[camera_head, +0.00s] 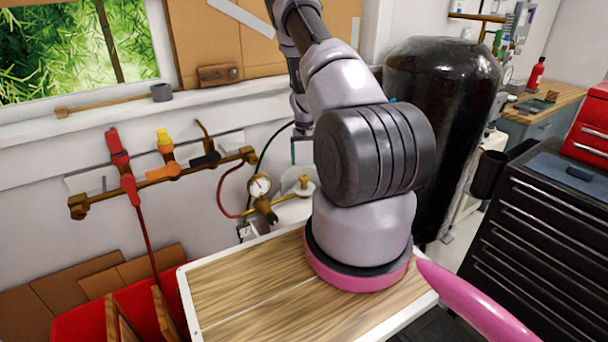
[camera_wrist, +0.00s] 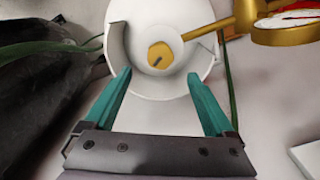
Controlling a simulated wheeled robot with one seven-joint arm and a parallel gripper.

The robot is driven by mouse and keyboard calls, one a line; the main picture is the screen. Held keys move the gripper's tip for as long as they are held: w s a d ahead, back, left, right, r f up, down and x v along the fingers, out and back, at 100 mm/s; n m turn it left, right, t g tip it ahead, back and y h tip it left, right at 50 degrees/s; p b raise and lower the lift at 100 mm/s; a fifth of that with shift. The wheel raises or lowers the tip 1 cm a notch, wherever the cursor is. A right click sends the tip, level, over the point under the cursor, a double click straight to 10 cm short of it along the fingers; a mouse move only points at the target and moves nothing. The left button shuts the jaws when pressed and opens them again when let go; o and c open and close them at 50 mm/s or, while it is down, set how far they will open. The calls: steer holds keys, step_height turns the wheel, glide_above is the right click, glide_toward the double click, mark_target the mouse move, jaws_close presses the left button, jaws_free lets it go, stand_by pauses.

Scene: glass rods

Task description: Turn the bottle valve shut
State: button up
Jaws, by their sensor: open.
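The bottle (camera_head: 290,211) is pale, with a brass valve (camera_head: 304,183) on top, and stands beside the wall, partly behind the wooden bench top. In the wrist view the bottle's white top and collar (camera_wrist: 118,45) surround the round brass valve end (camera_wrist: 153,50), which has a small dark mark. My gripper (camera_wrist: 159,77) is open, its two teal fingers reaching toward the bottle top on either side below the valve. The valve lies between and beyond the fingertips, and nothing is held. In the head view only a bit of teal finger (camera_head: 293,152) shows above the bottle; my arm hides the rest.
A brass regulator with a round gauge (camera_head: 259,186) joins the valve from the left; in the wrist view the gauge (camera_wrist: 285,25) is at upper right. A brass manifold (camera_head: 160,176) with coloured levers runs along the wall. A large black tank (camera_head: 450,110) stands right of my arm.

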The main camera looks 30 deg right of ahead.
mark_target(304, 176)
step_height(304, 176, down, 7)
steer(key=shift+f, duration=0.1)
stand_by(0.3)
steer(key=c, duration=1.4)
